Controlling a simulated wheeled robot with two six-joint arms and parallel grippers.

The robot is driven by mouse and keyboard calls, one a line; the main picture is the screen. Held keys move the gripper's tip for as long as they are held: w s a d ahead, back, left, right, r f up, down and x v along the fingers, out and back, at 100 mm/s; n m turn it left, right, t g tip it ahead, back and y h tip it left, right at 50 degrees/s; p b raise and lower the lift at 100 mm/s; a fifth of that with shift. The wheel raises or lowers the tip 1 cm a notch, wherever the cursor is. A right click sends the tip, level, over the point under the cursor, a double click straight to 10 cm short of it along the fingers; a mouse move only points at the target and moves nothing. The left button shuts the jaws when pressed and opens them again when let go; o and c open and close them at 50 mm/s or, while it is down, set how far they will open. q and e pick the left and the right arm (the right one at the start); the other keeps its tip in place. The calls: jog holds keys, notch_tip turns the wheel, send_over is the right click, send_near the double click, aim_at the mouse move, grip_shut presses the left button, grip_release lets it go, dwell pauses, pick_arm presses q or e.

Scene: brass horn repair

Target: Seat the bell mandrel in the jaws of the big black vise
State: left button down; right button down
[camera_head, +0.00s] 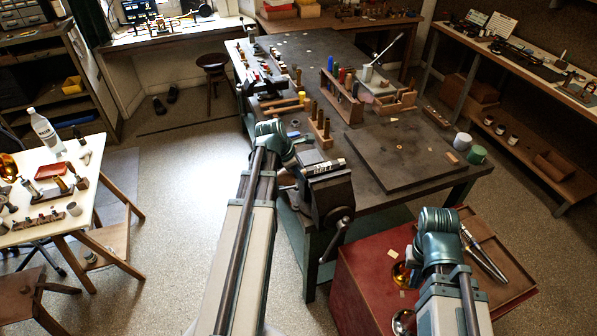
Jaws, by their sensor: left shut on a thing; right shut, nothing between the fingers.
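The big black vise (331,198) is mounted at the near left corner of the dark workbench, with its handle hanging in front. A pale metal bar with dark marks (324,168), apparently the bell mandrel, lies across the top of the vise. I cannot tell whether it is between the jaws or above them. My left gripper (297,160) is at the bar's left end, shut on it as far as I can see; my wrist hides the fingers. My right gripper (437,222) is shut and empty above the red cabinet, its fingertips mostly hidden.
The workbench (425,185) carries a flat dark board (405,158), wooden tool racks (342,98) and small pots. The red cabinet (365,275) holds a tray with long tools (484,255) and brass pieces. A white table (85,160) with a bottle stands left. Open floor lies between.

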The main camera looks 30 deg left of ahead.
pick_arm(q)
jog(key=shift+f, duration=0.15)
dwell(0.4)
jog(key=shift+f+b, duration=1.6)
jog(key=shift+b, duration=0.2)
jog(key=c, duration=0.6)
grip_release()
